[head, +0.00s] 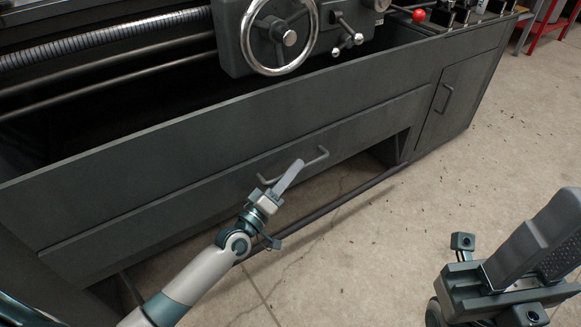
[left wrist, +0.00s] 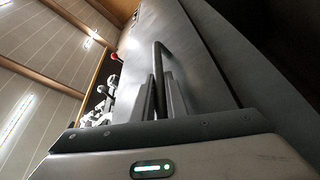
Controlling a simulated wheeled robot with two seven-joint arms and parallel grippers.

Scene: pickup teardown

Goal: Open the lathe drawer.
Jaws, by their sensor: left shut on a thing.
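The lathe drawer (head: 210,190) is a long, dark grey-green panel low on the lathe's front. I see no clear gap around it in the head view. Its bar handle (head: 318,156) sits near the middle of the panel. My left gripper (head: 291,174) is at the handle, with its fingers closed on the bar. In the left wrist view the handle (left wrist: 158,60) runs down between the two fingers (left wrist: 160,98), beside the drawer front (left wrist: 190,60). My right gripper (head: 540,240) is at the lower right, over the floor and away from the lathe. Its finger gap does not show clearly.
Above the drawer is the lathe's apron with a handwheel (head: 279,38) and a red knob (head: 419,16). A cabinet door (head: 458,98) with its own handle is right of the drawer. A rail (head: 345,200) runs low in front.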

